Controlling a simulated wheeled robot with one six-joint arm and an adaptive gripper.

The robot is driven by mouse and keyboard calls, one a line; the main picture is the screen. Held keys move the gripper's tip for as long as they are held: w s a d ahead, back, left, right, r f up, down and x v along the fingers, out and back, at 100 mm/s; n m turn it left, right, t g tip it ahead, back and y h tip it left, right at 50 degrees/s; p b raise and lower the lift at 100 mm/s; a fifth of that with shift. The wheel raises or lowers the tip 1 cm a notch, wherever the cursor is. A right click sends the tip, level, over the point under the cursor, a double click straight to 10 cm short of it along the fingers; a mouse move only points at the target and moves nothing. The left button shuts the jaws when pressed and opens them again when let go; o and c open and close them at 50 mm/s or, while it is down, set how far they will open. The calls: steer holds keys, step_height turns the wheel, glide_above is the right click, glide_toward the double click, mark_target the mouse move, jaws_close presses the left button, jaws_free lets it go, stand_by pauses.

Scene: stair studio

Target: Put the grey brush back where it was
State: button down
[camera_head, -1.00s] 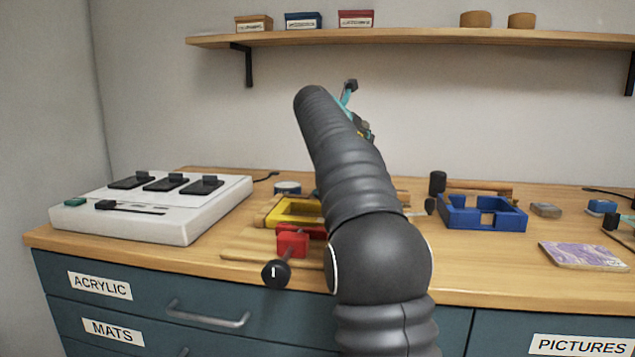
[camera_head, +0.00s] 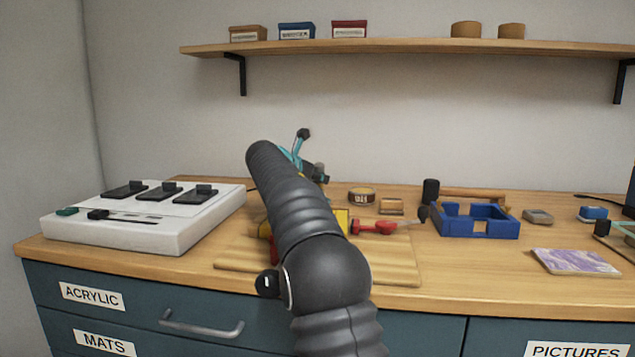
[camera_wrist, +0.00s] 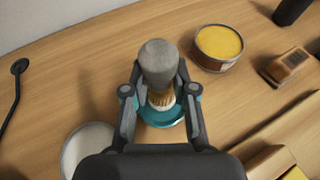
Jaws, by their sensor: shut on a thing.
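In the wrist view, the grey brush (camera_wrist: 158,65) has a rounded grey handle and pale brown bristles pointing down. My gripper (camera_wrist: 160,98) is shut on it, with one finger on each side. A round teal thing (camera_wrist: 160,117) shows around and below the bristles. I cannot tell whether the bristles touch it or the worktop. In the head view, my gripper (camera_head: 314,171) is over the back of the worktop, partly hidden behind my arm.
A yellow-topped tin (camera_wrist: 219,46) and a brown block (camera_wrist: 286,67) stand to the right. A pale round thing (camera_wrist: 88,149) lies at lower left. The white switch box (camera_head: 150,220), red-handled tool (camera_head: 375,228) and blue frame (camera_head: 477,221) stand on the worktop. A shelf (camera_head: 400,47) hangs above.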

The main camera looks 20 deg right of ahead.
steer(key=shift+f, duration=0.45)
steer(key=shift+f, duration=0.15)
steer(key=c, duration=0.9)
jaws_free()
steer(key=shift+r, duration=0.2)
steer(key=v, duration=1.2)
